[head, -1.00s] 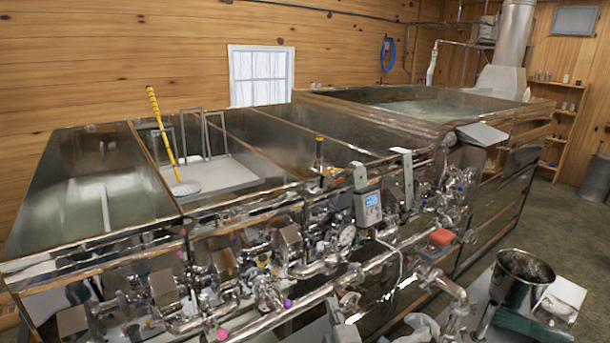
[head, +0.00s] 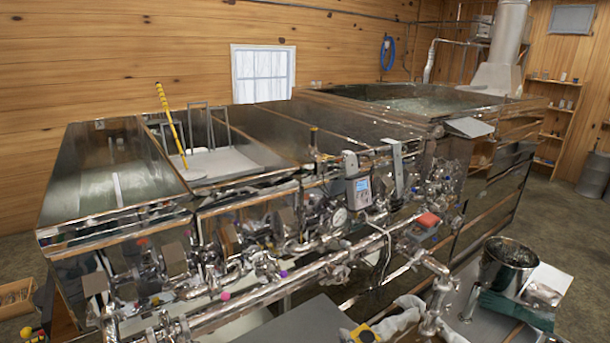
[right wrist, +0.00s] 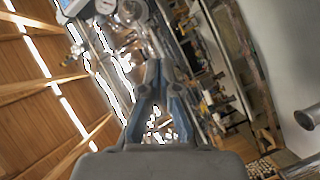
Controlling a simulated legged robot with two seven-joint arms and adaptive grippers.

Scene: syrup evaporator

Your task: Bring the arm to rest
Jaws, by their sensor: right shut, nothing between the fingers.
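My right gripper (right wrist: 158,72) shows in the right wrist view, its two blue-grey fingers close together with nothing between them. It is clear of any grasped thing, with blurred metal pipework beyond its tips. In the head view I cannot clearly make out the right gripper among the pipes and items at the bottom. My left gripper is in neither view.
The steel evaporator (head: 115,180) fills the middle, its front crowded with pipes and valves. Open floor lies right.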

